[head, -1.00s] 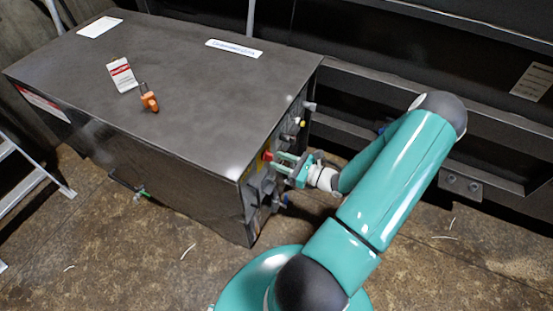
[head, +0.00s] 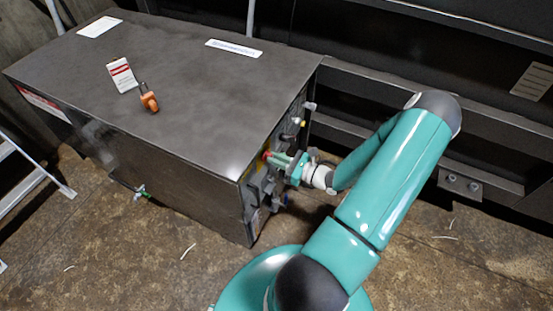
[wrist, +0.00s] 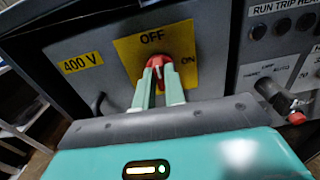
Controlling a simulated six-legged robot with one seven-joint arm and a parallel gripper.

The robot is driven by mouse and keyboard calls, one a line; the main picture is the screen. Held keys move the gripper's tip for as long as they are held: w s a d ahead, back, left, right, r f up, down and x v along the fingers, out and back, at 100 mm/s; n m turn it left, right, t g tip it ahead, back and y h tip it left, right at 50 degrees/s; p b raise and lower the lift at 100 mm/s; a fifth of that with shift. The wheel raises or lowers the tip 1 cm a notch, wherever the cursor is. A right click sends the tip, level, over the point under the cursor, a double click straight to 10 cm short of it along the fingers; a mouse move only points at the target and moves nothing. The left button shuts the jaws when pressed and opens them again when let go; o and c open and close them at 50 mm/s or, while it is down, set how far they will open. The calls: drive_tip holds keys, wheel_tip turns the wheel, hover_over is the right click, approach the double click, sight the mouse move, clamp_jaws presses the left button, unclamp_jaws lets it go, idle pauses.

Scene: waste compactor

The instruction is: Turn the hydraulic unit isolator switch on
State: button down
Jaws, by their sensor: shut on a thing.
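The isolator switch is a red rotary handle (wrist: 156,64) on a yellow plate (wrist: 178,44) marked OFF at the top and ON to the right. It is on the end panel of the dark hydraulic unit (head: 170,75). In the wrist view the handle points up toward OFF. My gripper (wrist: 157,80) has its two pale green fingers shut on the handle, one on each side. In the head view my gripper (head: 277,158) reaches the panel from the right, and only a bit of red shows at its tips.
A yellow 400 V label (wrist: 81,62) is left of the plate. Right of it are dark buttons (wrist: 282,26) and a red-tipped lever (wrist: 296,116). An orange padlock (head: 149,98) and a tag (head: 122,75) lie on the unit's top. A ladder (head: 30,175) stands at left.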

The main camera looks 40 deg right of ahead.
drive_tip(key=shift+d+f+m, duration=0.1)
drive_tip(key=shift+d+m, duration=0.05)
drive_tip(key=shift+m, duration=4.25)
drive_tip(key=shift+d+f+m, duration=0.1)
drive_tip(key=shift+m, duration=4.3)
drive_tip(key=c, duration=1.5)
unclamp_jaws()
drive_tip(key=shift+o, duration=0.2)
drive_tip(key=shift+s, duration=0.1)
drive_tip(key=v, duration=1.3)
drive_tip(key=shift+s, duration=0.3)
